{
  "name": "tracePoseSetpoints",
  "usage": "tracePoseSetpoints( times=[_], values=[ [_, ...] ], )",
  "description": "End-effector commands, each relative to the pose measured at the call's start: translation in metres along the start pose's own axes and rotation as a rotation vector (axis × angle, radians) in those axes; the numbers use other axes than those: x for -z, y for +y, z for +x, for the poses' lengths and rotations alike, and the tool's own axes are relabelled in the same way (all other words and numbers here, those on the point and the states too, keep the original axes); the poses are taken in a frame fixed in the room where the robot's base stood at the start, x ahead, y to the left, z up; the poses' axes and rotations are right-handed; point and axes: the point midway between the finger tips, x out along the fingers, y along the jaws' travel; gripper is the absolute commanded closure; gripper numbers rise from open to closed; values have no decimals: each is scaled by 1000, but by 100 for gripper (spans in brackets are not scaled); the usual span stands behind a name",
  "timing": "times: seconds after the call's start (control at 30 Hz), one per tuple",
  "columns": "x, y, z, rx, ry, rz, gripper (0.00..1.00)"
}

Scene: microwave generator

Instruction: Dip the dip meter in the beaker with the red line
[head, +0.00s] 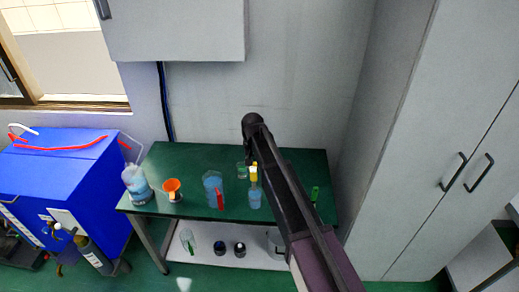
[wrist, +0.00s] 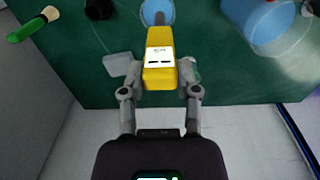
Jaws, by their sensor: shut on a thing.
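The yellow dip meter (wrist: 159,58) with a small white display is held between the fingers of my gripper (wrist: 160,76). In the head view the dip meter (head: 253,173) is right above a small beaker of blue liquid (head: 254,198). In the wrist view its grey probe points at that round blue beaker (wrist: 155,10); I cannot tell if the tip is inside. A larger beaker with blue liquid (head: 211,184) stands to the left, with a red mark (head: 219,198) on its front. It is also at the upper right of the wrist view (wrist: 265,28).
The green table (head: 290,165) also holds a jug of blue liquid (head: 136,185), an orange funnel (head: 172,186), a small glass (head: 242,170) and a green-handled item (head: 315,194). A wall stands behind; a tall cabinet (head: 430,140) is at the right.

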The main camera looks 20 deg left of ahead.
Motion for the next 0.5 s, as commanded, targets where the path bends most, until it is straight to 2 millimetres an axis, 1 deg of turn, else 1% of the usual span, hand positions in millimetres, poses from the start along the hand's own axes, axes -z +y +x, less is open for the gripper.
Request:
tracePoseSetpoints(
  times=[0.2,0.5],
  values=[
    [2,7,0,0,0,9,100],
    [4,12,-1,0,0,15,100]
  ],
)
